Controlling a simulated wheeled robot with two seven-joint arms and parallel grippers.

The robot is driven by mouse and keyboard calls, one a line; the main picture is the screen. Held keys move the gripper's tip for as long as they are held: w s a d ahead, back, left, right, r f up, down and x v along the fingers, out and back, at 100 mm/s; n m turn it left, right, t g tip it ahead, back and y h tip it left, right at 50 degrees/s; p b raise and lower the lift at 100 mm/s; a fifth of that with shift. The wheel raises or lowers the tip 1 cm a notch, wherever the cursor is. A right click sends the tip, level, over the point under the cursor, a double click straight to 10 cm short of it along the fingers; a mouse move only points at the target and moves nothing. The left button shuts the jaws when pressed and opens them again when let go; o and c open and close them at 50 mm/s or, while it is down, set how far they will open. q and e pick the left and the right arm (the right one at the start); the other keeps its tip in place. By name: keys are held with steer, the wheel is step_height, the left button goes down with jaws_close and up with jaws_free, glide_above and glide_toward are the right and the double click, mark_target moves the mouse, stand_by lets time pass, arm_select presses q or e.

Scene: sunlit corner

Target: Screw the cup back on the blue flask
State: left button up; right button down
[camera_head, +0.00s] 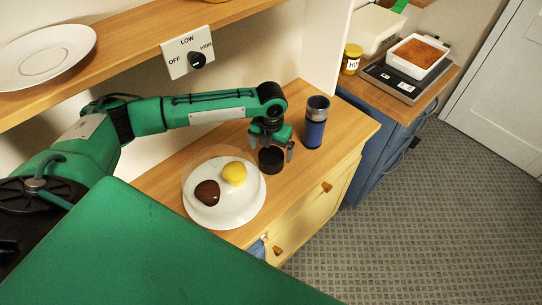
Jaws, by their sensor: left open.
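The blue flask (314,131) stands upright on the wooden counter, with a dark upper part and a grey top. A dark cup (271,160) sits on the counter to the left of the flask, apart from it, beside the plate. My left gripper (272,151) is directly over the cup, pointing down and open, with its fingers at either side of the cup. I cannot tell whether the fingers touch it. My right gripper is not in view.
A white plate (225,216) with a yellow item (234,174) and a brown item (207,193) lies left of the cup. A shelf (129,66) with a dial panel (188,54) runs above. A scale (391,78) holding a white dish (419,56) stands on the right counter.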

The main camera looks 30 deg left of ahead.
mark_target(271, 155)
arm_select(q)
steer(key=shift+f, duration=0.1)
steer(key=shift+f+p, duration=0.3)
steer(key=shift+p, duration=0.1)
step_height(271, 155, down, 4)
steer(key=shift+s+r+p, duration=0.1)
steer(key=shift+r+p, duration=0.05)
steer(key=shift+p, duration=0.6)
steer(key=shift+f, duration=0.4)
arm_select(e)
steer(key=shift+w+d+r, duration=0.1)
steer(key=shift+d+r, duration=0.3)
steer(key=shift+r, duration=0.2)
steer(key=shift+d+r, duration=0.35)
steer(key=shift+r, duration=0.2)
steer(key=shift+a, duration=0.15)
arm_select(q)
steer(key=c, duration=1.1)
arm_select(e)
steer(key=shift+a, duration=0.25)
arm_select(q)
steer(key=shift+o, duration=0.2)
